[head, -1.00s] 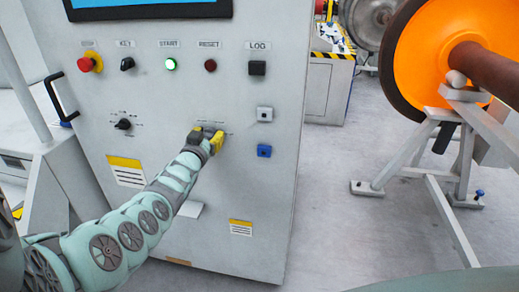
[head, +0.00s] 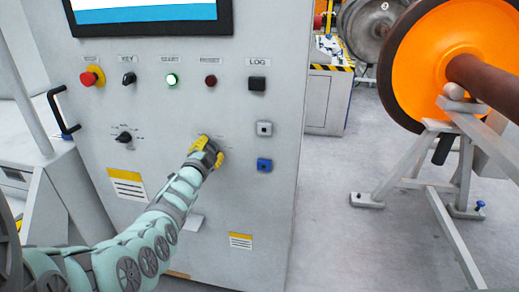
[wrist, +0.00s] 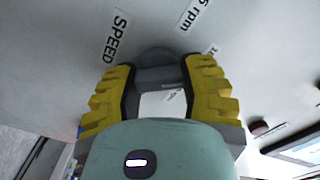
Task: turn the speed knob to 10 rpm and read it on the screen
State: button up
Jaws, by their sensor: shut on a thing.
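My gripper (head: 208,150) is at the front of the grey control cabinet, its yellow fingers against the panel.
Above the gripper are a red emergency button (head: 92,77), key switch (head: 129,78), lit green start button (head: 172,80), reset button (head: 211,81) and log button (head: 257,83). Another selector (head: 124,138) is left. An orange wheel (head: 430,60) on a stand is right, with clear floor between.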

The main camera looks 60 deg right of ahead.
jog(key=shift+s+f+m, duration=0.1)
jog(key=shift+m, duration=0.8)
jog(key=o, duration=1.2)
jog(key=shift+a, duration=0.1)
jog(key=v, duration=0.7)
jog(key=shift+s+a, duration=0.1)
